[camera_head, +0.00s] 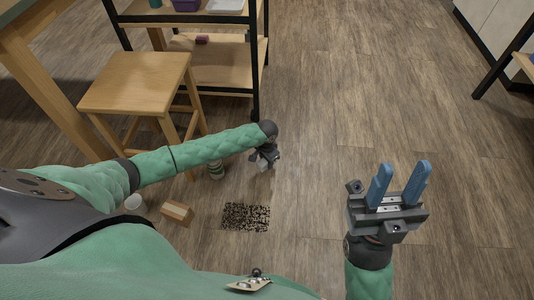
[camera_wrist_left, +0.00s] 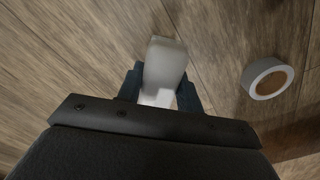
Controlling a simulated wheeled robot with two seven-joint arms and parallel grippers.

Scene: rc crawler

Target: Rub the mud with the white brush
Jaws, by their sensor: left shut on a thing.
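The mud is a dark speckled patch (camera_head: 245,217) flat on the wooden floor in the head view. My left gripper (camera_head: 265,162) is low over the floor, above and slightly right of the mud in the picture, apart from it. In the left wrist view its blue fingers (camera_wrist_left: 160,95) are shut on a white block-like thing, which looks like the white brush (camera_wrist_left: 166,62). Its bristles cannot be made out. In the head view the brush is mostly hidden by the gripper. My right gripper (camera_head: 403,175) is open and empty, fingers raised, at the right.
A can (camera_head: 216,170), a wooden block (camera_head: 177,212) and a white round thing (camera_head: 134,202) are on the floor left of the mud. A wooden stool (camera_head: 138,82) and a shelf cart (camera_head: 225,66) stand behind. A white-rimmed round thing (camera_wrist_left: 268,78) shows in the wrist view. Floor to the right is clear.

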